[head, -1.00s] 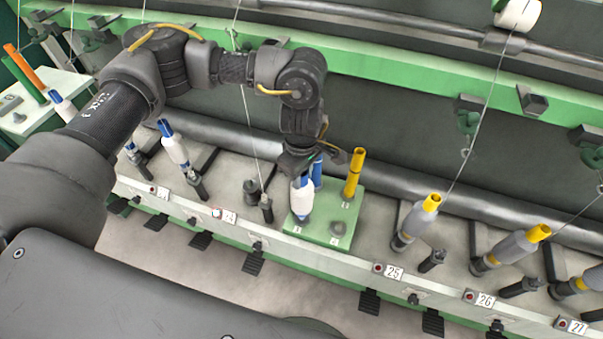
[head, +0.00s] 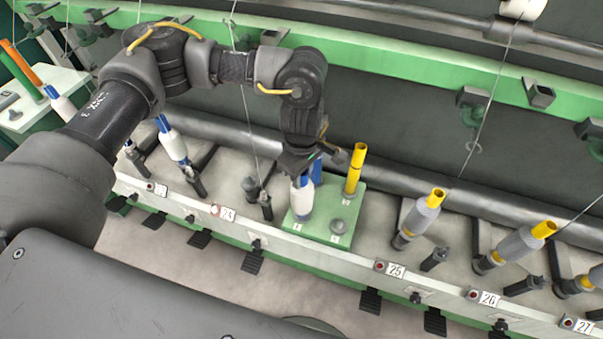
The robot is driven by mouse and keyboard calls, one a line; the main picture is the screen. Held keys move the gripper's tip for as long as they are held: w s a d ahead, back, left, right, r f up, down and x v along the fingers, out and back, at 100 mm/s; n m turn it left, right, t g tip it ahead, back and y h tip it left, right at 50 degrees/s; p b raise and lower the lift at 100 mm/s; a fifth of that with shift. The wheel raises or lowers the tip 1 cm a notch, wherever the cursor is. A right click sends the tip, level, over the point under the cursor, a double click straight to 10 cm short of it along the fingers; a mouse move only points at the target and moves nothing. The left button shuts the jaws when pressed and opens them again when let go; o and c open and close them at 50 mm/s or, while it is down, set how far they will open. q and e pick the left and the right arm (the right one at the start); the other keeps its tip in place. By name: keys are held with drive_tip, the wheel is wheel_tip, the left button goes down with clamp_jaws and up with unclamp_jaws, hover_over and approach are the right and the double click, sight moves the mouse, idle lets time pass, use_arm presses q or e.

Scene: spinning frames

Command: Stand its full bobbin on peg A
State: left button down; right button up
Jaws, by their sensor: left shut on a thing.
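My left gripper (head: 302,174) is shut on the upper end of a full white bobbin with a blue tube (head: 302,200). The bobbin is close to upright at the front-left corner of the green peg board (head: 318,236). Its foot is at or just over the peg there; I cannot tell whether it is fully seated, and the peg itself is hidden. A small label, too small to read surely, lies in front of it. A blue tube (head: 317,168) stands behind the bobbin, partly hidden by the gripper. My right gripper is not in view.
A yellow tube (head: 355,168) stands at the board's back right, and a short grey peg (head: 338,226) at its front right is bare. Yellow-topped grey bobbins (head: 419,217) stand to the right, white ones (head: 172,143) to the left. A thread (head: 249,125) hangs left of the gripper.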

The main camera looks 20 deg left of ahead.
use_arm(q)
drive_tip(key=shift+f, duration=0.2)
drive_tip(key=c, duration=1)
unclamp_jaws()
drive_tip(key=shift+c, duration=0.2)
drive_tip(key=shift+r, duration=0.15)
wheel_tip(320, 180, up, 9)
drive_tip(key=shift+r+b, duration=0.2)
drive_tip(key=shift+b, duration=0.8)
drive_tip(key=shift+r, duration=0.6)
